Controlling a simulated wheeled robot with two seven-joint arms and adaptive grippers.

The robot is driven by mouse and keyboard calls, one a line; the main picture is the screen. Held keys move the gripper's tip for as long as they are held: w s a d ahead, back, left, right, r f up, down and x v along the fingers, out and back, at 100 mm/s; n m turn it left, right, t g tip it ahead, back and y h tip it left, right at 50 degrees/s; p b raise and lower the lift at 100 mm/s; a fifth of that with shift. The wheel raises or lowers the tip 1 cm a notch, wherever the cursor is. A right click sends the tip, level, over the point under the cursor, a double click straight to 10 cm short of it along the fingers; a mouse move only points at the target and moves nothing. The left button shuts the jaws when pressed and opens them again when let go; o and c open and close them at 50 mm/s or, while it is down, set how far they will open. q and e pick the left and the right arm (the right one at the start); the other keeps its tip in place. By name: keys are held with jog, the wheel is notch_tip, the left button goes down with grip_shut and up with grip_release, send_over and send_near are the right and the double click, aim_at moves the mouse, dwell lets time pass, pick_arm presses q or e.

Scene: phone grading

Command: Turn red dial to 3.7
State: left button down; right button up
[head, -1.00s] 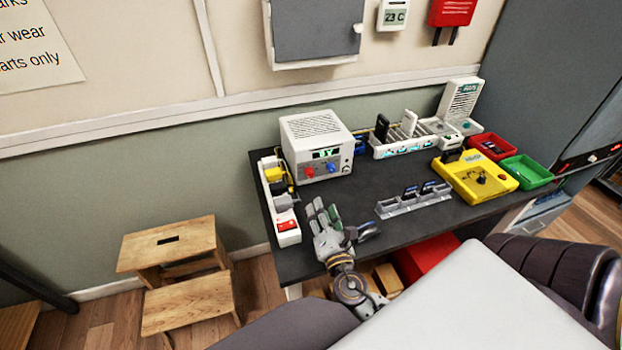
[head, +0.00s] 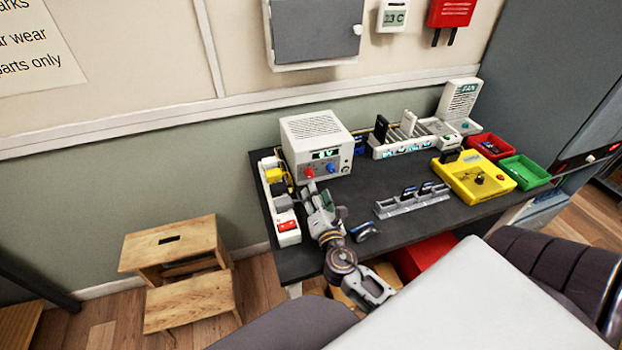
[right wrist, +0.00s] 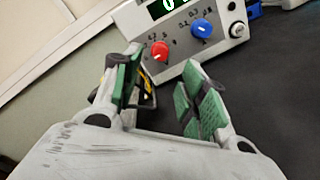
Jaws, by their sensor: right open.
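The red dial (head: 309,172) is on the front panel of the white power supply box (head: 316,141), left of the blue dial (head: 332,168). In the right wrist view the red dial (right wrist: 160,51) shows just beyond and between my spread fingertips, with small numbers around it. The green display (right wrist: 165,8) is cut off there, and its reading is unclear in the head view. My right gripper (head: 319,193) is open and empty, with green finger pads, just in front of and below the red dial and apart from it. My left gripper is not in view.
A white power strip (head: 287,222) with a yellow plug lies left of the box. A grey slotted rack (head: 412,203) and a small dark object (head: 364,231) are to the right. A yellow device (head: 474,182) and red and green trays stand farther right. The dark tabletop between is mostly clear.

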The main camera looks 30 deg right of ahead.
aim_at(310, 177)
jog(key=shift+w+d, duration=0.25)
jog(key=shift+w, duration=0.45)
jog(key=shift+p+x, duration=0.4)
jog(key=shift+x, duration=2.5)
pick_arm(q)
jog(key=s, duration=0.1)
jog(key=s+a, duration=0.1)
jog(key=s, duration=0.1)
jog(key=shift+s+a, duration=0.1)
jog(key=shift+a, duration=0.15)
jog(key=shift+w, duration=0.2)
pick_arm(e)
grip_shut()
